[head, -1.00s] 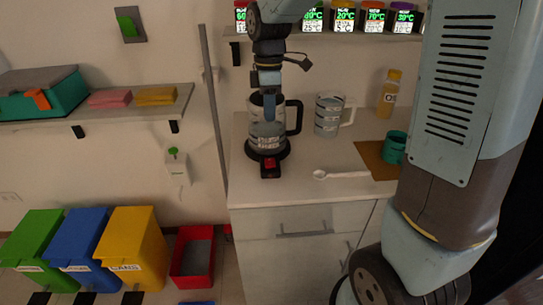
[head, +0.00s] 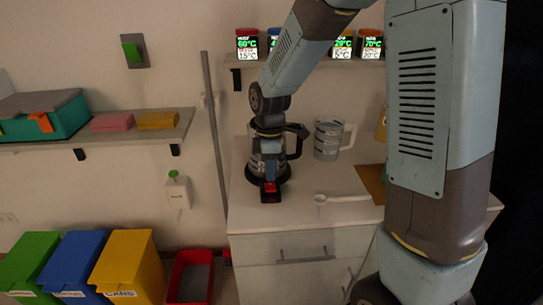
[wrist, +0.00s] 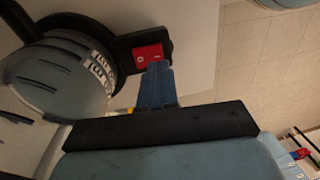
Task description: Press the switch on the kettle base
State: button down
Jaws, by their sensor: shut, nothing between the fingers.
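The glass kettle (head: 256,150) with a black handle stands upright on its black base (head: 285,176) on the counter. The base's red switch (head: 269,189) is on the part that juts out at the front. My gripper (head: 270,180) is shut and empty, pointing down in front of the kettle, with its tips right at the switch. In the wrist view the blue fingers (wrist: 158,68) overlap the near edge of the red switch (wrist: 148,53), beside the kettle (wrist: 60,80). I cannot tell whether the tips touch the switch or whether it is pressed.
A measuring mug (head: 327,142) and a white spoon (head: 342,198) are on the counter (head: 310,222) to the right. A brown board (head: 371,180) is partly hidden by my arm. Bins stand at the lower left.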

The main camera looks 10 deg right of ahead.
aim_at(271, 189)
jog(key=shift+s+f, duration=0.2)
jog(key=shift+f, duration=1.4)
jog(key=shift+s+f, duration=0.1)
jog(key=shift+f, duration=0.05)
jog(key=shift+w+r, duration=0.25)
jog(key=shift+w, duration=0.55)
jog(key=shift+r, duration=0.1)
notch_tip(271, 189, up, 14)
jog(key=s, duration=0.1)
jog(key=shift+s+f, duration=0.2)
jog(key=shift+s, duration=0.15)
